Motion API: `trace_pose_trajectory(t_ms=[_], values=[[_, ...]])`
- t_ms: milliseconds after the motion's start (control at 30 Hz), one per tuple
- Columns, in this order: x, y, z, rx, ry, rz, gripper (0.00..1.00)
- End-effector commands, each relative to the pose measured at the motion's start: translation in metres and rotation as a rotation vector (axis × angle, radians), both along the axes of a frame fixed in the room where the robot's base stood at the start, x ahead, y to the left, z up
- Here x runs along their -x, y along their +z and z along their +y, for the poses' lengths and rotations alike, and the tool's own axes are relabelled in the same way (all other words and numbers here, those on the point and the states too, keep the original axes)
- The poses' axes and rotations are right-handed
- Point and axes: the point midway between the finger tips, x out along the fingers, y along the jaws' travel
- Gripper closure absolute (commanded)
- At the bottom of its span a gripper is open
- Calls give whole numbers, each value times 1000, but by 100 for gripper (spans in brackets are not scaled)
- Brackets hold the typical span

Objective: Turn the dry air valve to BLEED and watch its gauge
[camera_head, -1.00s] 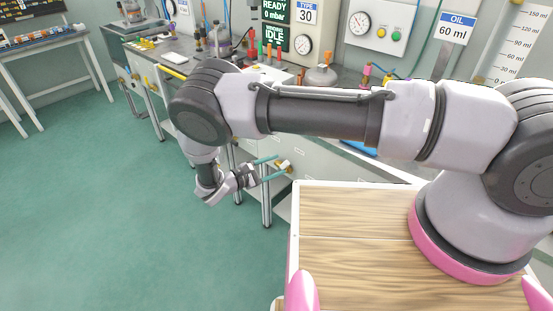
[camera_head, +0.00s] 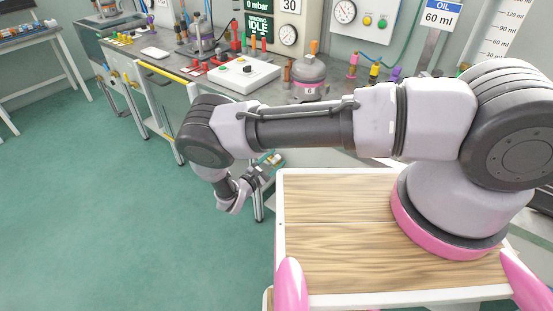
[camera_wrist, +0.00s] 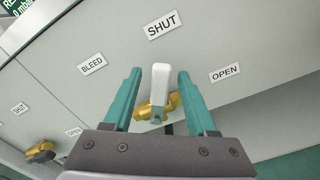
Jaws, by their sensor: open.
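In the wrist view a valve with a white lever (camera_wrist: 161,88) and a brass body (camera_wrist: 150,108) is on a grey panel. The lever points up toward the SHUT label (camera_wrist: 164,25). The BLEED label (camera_wrist: 92,64) is to its left and the OPEN label (camera_wrist: 225,73) to its right. My gripper (camera_wrist: 160,74) is open, one teal finger on each side of the lever, with gaps showing. In the head view my gripper (camera_head: 268,162) is at the bench front, where the valve is hard to make out.
A second brass valve (camera_wrist: 40,150) with its own SHUT and OPEN labels is at the wrist view's lower left. The bench (camera_head: 165,62) holds several tools and a white control box (camera_head: 243,74). Another gauge panel (camera_head: 362,18) is on the wall. The green floor at left is clear.

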Motion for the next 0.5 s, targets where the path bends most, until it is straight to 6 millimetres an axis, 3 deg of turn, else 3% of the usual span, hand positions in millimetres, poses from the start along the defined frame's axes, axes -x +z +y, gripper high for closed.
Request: trace_pose_trajectory(t_ms=[400,467,500], values=[[-9,0,-7,0,1,0,43],[-9,0,-7,0,1,0,62],[-9,0,-7,-1,1,1,77]])
